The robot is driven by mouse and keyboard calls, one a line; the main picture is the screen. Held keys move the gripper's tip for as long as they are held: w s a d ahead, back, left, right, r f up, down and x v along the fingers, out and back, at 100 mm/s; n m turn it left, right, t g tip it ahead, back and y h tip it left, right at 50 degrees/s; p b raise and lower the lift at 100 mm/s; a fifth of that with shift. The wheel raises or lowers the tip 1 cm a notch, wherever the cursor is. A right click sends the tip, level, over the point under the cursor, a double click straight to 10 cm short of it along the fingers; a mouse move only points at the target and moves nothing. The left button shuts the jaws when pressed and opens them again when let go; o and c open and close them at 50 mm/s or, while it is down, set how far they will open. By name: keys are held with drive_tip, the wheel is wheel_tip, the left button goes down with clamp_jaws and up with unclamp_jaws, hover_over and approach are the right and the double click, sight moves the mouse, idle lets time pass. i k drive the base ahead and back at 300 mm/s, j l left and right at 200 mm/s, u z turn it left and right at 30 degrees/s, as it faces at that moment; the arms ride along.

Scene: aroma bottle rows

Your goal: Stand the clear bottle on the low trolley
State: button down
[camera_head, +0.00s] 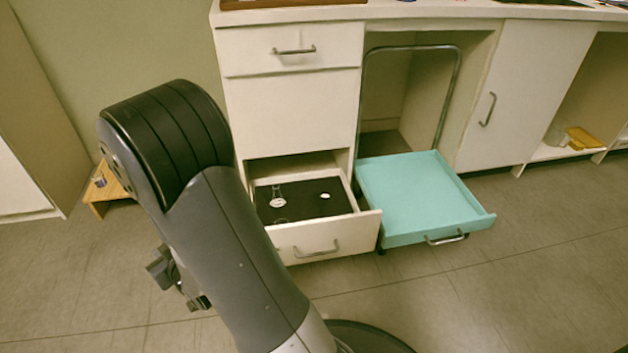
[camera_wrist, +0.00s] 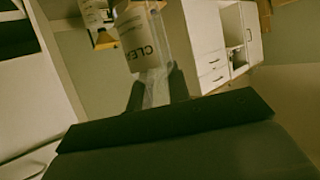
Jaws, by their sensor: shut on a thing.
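The clear bottle (camera_wrist: 145,38) shows in the wrist view, with a pale label that reads "CLE" before it is cut off. My gripper (camera_wrist: 158,86) is shut on it, with dark fingers on both sides of its lower part as pictured. In the head view my gripper (camera_head: 178,282) is low at the left, partly hidden behind my arm, and I cannot make out the bottle there. The low trolley (camera_head: 420,195) is a turquoise tray with a raised rim and a tall grey hoop handle. It stands to the right of my gripper, and its top is empty.
An open drawer (camera_head: 318,243) with a dark liner and a few small items sits directly left of the trolley. A low wooden stool (camera_head: 108,187) stands at the far left with a small object on it. The floor in front of the trolley is clear.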

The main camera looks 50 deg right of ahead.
sight(406, 214)
drive_tip(key=l+u, duration=0.2)
drive_tip(key=u, duration=0.2)
drive_tip(key=k+l+u, duration=0.2)
drive_tip(key=u, duration=0.15)
drive_tip(key=k+l+u, duration=0.1)
drive_tip(key=u, duration=0.3)
drive_tip(key=k+l, duration=1.8)
